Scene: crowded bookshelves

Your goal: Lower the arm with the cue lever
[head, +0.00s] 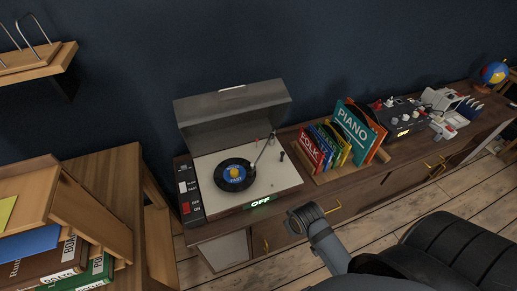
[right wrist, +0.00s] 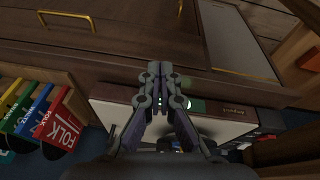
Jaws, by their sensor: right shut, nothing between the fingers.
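The turntable (head: 285,187) stands on the sideboard with its grey lid (head: 230,105) raised. The front display (head: 261,202) reads OFF. My right gripper (right wrist: 160,70) is shut and empty, by the turntable's front side. My left gripper is out of view.
A wooden record rack (head: 327,175) with FOLK and PIANO sleeves (head: 352,124) stands close right of the turntable. A black mixer-like device (head: 398,117) and a globe (head: 494,73) are farther right. A wooden shelf with books (head: 62,262) is at the lower left.

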